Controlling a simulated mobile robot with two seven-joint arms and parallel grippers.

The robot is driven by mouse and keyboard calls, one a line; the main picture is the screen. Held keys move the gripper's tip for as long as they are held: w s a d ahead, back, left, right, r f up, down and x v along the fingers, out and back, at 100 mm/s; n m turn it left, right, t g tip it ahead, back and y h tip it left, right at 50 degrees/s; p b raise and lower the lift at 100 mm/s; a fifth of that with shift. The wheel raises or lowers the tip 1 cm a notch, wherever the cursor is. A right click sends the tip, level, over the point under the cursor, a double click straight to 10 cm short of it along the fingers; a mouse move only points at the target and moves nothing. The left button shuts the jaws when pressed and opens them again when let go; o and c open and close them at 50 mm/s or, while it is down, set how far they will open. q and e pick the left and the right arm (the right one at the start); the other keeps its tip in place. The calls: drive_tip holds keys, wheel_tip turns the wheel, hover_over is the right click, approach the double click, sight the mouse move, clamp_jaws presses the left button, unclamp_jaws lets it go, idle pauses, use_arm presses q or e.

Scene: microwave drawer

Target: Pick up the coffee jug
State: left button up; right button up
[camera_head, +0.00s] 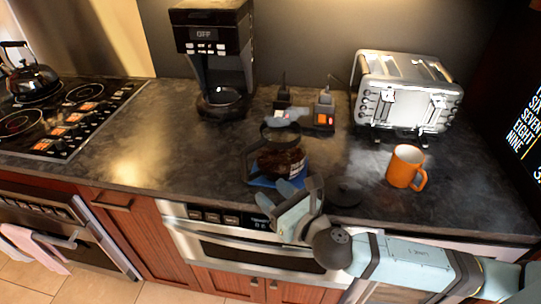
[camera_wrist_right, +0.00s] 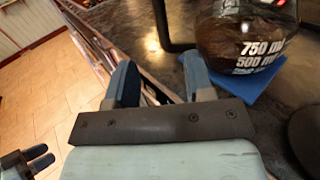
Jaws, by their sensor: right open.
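The coffee jug (camera_head: 283,160), clear glass with dark coffee inside, stands upright on a blue mat (camera_head: 263,182) near the counter's front edge. Its dark handle (camera_wrist_right: 173,25) faces left in the right wrist view, where the jug's marked body (camera_wrist_right: 250,38) shows at the upper right. My right gripper (camera_head: 275,195) is open and empty, in front of the jug and apart from it. Its two blue fingers (camera_wrist_right: 160,80) point toward the handle side. What looks like my left gripper (camera_wrist_right: 38,158) shows small at the lower left of the right wrist view, away from the counter.
An orange mug (camera_head: 405,167), a toaster (camera_head: 408,90) and a dark round disc (camera_head: 343,194) lie to the right. The counter left of the jug is clear.

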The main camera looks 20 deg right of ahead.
sight(246, 168)
drive_tip(key=x, duration=0.7)
drive_tip(key=shift+w+a, duration=0.2)
drive_tip(key=shift+w, duration=0.15)
drive_tip(key=x, duration=0.5)
drive_tip(key=shift+w+d+p, duration=0.15)
drive_tip(key=shift+d+p, duration=0.05)
drive_tip(key=shift+p, duration=0.2)
clamp_jaws()
drive_tip(key=shift+r, duration=0.1)
idle(0.4)
